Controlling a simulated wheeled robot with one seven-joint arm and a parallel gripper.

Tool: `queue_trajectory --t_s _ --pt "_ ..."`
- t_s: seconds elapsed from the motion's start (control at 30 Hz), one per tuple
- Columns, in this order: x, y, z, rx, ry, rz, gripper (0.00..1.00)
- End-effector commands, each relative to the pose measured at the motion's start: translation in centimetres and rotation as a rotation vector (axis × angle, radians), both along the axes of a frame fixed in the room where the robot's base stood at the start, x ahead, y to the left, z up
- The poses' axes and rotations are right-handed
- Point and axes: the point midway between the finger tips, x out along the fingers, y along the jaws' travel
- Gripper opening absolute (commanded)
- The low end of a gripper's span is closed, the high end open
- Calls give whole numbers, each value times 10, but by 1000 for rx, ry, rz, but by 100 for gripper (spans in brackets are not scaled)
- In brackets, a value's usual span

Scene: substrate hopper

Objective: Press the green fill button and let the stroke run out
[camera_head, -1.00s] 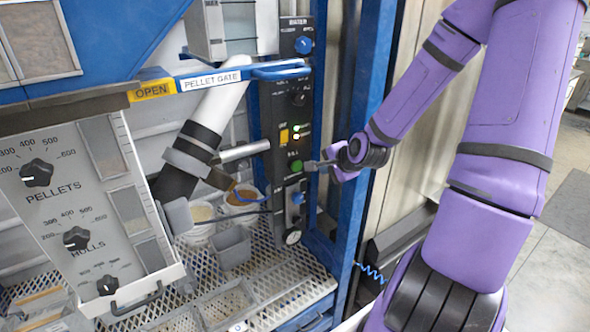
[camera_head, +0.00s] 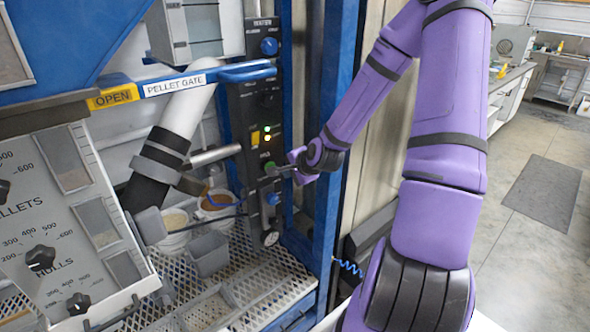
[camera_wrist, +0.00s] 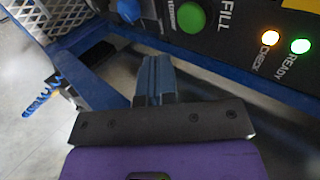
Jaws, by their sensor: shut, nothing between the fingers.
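The green fill button (camera_head: 268,167) is on the black control panel (camera_head: 250,105). In the wrist view the round green button (camera_wrist: 191,17) sits beside the word FILL. My gripper (camera_head: 281,171) is shut and empty, close in front of the panel just right of the button. In the wrist view my shut fingertips (camera_wrist: 155,62) are below and left of the button, with a visible gap in the picture. Whether they touch the panel is unclear. The amber CHECK light (camera_wrist: 270,38) and the green READY light (camera_wrist: 300,46) are lit.
A blue post (camera_head: 325,110) stands right of the panel, close to my arm. A blue knob (camera_head: 269,46) and a yellow switch (camera_head: 255,138) are on the panel. A grey bin (camera_head: 208,254) and buckets (camera_head: 172,220) stand on the mesh shelf. Open floor lies at the right.

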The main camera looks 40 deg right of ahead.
Motion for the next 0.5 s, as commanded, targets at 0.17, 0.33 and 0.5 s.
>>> queue_trajectory --t_s 0.17,0.33,0.5 --pt "25 1 -21 2 0 1 0" --pt "48 2 -29 -1 -2 1 0" --pt "66 2 -28 -1 -1 1 0"
